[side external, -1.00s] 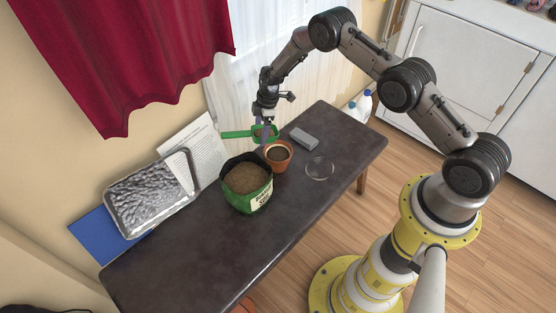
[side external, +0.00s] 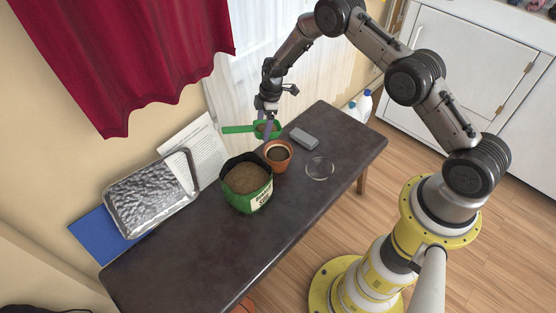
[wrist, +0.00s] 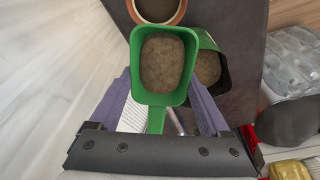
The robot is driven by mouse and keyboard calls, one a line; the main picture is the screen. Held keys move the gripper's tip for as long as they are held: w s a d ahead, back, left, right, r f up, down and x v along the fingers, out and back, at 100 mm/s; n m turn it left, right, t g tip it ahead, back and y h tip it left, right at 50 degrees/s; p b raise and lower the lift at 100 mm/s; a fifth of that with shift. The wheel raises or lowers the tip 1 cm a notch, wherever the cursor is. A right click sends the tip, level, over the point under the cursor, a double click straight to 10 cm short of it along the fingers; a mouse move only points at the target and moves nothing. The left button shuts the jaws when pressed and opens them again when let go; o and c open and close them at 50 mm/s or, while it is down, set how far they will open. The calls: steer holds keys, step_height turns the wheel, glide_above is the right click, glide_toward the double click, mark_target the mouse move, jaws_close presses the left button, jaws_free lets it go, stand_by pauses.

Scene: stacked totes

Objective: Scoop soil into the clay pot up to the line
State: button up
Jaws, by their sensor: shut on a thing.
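My gripper (side external: 266,122) is shut on a green scoop (side external: 239,129), which is raised beside the clay pot. In the wrist view the scoop (wrist: 135,80) lies between the fingers and holds brown soil (wrist: 162,62). The clay pot (side external: 288,160) stands on the table with dark soil inside, and its rim (wrist: 183,8) shows at the top of the wrist view. I cannot make out a line in it. The green soil bag (side external: 238,198), open and full of soil, stands to the left of the pot, partly behind the scoop in the wrist view.
A grey block (side external: 304,138) and a clear round dish (side external: 319,169) lie right of the pot. A foil tray (side external: 150,197), a printed sheet (side external: 208,150) and a blue folder (side external: 98,236) are at the left. The table's (side external: 180,258) front left is clear.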

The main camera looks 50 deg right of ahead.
steer(key=shift+s+a, duration=0.25)
steer(key=shift+s, duration=1.35)
steer(key=shift+s+a, duration=0.2)
steer(key=shift+s, duration=1.4)
steer(key=w+a+f+n+g, duration=0.1)
steer(key=w+a+f+n, duration=0.15)
steer(key=a, duration=0.55)
steer(key=w+a+f+n, duration=0.15)
steer(key=a+n, duration=0.25)
steer(key=a, duration=0.5)
steer(key=d+r+y, duration=0.1)
steer(key=y, duration=0.2)
steer(key=d+r+y, duration=0.1)
steer(key=r+y, duration=0.1)
steer(key=y, duration=0.2)
steer(key=d+r+y, duration=0.1)
steer(key=y, duration=0.2)
steer(key=shift+s+d+r+m+y, duration=0.15)
steer(key=shift+s+d+m+y, duration=0.1)
steer(key=shift+y, duration=0.15)
